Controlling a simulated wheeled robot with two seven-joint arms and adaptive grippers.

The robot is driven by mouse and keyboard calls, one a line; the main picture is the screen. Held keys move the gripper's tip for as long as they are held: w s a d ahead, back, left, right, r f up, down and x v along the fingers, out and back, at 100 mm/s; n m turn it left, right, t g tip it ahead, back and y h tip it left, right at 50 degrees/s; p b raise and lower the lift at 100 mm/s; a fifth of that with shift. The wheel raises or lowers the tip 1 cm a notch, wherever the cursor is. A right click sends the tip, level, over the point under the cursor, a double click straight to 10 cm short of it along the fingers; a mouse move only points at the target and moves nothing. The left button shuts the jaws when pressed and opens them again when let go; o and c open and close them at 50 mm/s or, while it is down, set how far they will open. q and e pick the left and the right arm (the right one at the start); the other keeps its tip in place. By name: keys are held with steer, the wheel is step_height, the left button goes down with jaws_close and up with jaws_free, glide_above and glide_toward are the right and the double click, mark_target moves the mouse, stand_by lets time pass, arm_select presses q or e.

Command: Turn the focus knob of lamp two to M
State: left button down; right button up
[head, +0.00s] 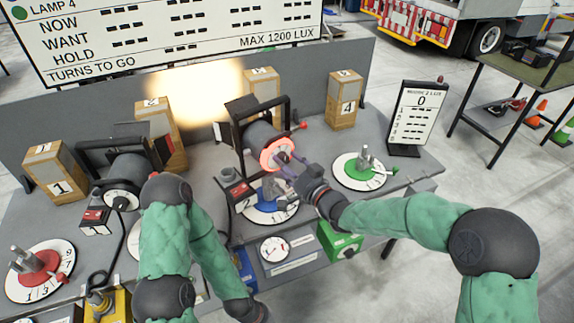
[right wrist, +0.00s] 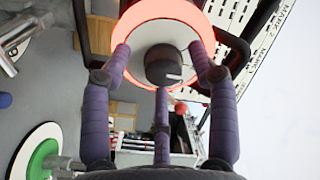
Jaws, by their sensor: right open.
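Lamp two (head: 258,135) is the middle black lamp in a yoke, and a bright glow shows on the panel behind it. Its focus knob (right wrist: 163,68) is black with a short white mark, on a pale disc inside a glowing red ring (head: 277,154). In the right wrist view the mark points to the right; no letters are readable on the disc. My right gripper (head: 290,168) is just in front of the knob. In the right wrist view its purple fingers (right wrist: 163,82) are spread around the knob, apart from its sides.
Lamp one (head: 125,170) stands to the left. A blue dial (head: 268,208) lies below lamp two, a green dial (head: 362,170) to its right and a red dial (head: 38,270) at far left. A lux sign (head: 415,115) stands at the bench's right end.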

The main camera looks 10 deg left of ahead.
steer(key=v, duration=1.2)
stand_by(0.3)
